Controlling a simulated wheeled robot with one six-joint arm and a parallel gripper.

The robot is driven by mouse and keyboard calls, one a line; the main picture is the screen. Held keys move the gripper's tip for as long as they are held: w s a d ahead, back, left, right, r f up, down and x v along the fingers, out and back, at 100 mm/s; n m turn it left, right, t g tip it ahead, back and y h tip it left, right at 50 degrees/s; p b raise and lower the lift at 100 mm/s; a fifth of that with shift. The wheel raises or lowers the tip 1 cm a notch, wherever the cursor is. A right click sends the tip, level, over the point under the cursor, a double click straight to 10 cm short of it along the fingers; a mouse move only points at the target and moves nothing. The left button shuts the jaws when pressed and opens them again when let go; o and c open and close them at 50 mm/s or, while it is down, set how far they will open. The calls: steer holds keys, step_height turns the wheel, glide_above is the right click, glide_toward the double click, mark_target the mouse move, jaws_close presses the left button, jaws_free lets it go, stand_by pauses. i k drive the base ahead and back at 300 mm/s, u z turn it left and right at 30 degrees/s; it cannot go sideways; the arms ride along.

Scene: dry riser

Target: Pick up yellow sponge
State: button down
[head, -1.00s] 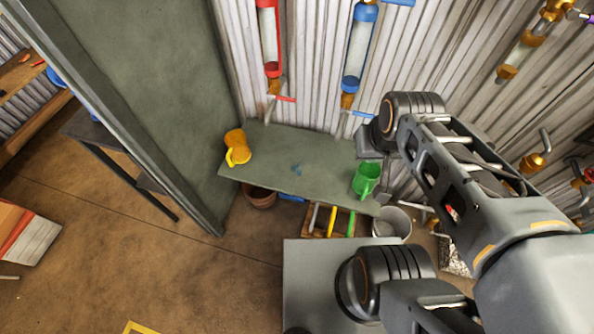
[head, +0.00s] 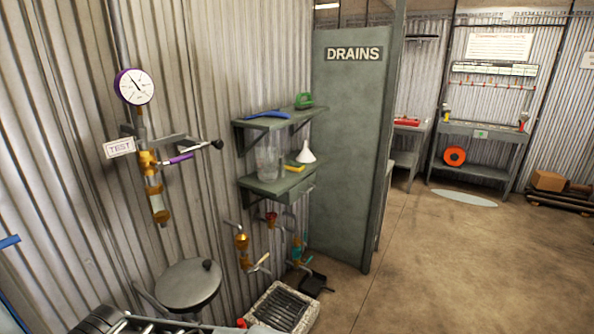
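A small yellow block (head: 294,168), which looks like the sponge, lies on the lower wall shelf (head: 268,187) in the head view. It is near the shelf's front right, just below a white funnel (head: 306,153) and right of a clear container (head: 267,158). It is too small to make out its texture. Part of my arm shows at the bottom left edge. My gripper is out of view, so I cannot see whether it is open or holds anything.
An upper shelf (head: 275,121) holds a blue item and a green item (head: 304,101). A green-grey DRAINS partition (head: 345,150) stands right of the shelves. Valves (head: 242,242), a floor grate (head: 282,308) and a round grey plate (head: 188,285) are below. Open floor (head: 430,270) lies to the right.

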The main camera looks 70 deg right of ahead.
mark_target(291, 165)
steer(key=z, duration=3.65)
steer(key=i, duration=2.9)
steer(key=u, duration=3.65)
steer(key=i, duration=0.5)
